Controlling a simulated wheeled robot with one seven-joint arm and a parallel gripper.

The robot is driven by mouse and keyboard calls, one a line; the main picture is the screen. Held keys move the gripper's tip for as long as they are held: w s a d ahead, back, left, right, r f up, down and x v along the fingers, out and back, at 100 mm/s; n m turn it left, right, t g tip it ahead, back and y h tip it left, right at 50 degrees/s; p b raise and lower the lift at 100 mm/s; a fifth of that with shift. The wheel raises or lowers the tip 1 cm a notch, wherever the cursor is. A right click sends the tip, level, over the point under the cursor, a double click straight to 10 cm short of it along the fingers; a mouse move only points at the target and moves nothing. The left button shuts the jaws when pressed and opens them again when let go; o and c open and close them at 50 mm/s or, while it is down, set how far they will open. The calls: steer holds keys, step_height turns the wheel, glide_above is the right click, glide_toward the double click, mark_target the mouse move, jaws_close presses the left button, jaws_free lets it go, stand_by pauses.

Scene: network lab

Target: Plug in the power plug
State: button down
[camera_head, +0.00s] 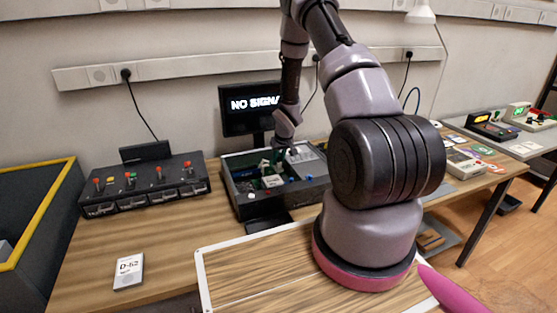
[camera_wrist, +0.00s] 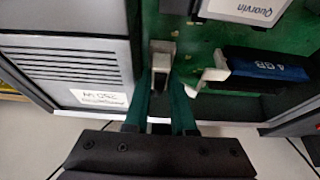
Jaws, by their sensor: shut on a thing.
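My gripper (camera_wrist: 162,78) has two dark green fingers, shut on a small pale plug (camera_wrist: 162,56) between their tips. The plug is over or against the green circuit board (camera_wrist: 205,50) of an open computer case; I cannot tell whether it is seated. A white connector (camera_wrist: 214,73) stands on the board just right of the fingers, by a blue "4 GB" module (camera_wrist: 266,66). In the head view my gripper (camera_head: 279,152) reaches down into the open case (camera_head: 240,200). The plug is too small to make out there.
A grey vented block (camera_wrist: 70,65) lies close left of the fingers, and a white "Quarvin" unit (camera_wrist: 245,10) is at the top. A "NO SIGNAL" monitor (camera_head: 252,108) stands behind the case. A switch box (camera_head: 150,185) is to the left.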

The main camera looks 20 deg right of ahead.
steer(key=shift+f, duration=0.4)
stand_by(0.3)
steer(key=c, duration=0.7)
jaws_free()
steer(key=shift+o, duration=0.2)
steer(key=shift+o, duration=0.3)
steer(key=shift+d, duration=0.1)
steer(key=shift+r, duration=0.1)
steer(key=shift+d+r, duration=0.1)
steer(key=shift+r, duration=2)
steer(key=shift+a+r, duration=0.2)
steer(key=shift+r, duration=1.6)
steer(key=shift+r, duration=0.1)
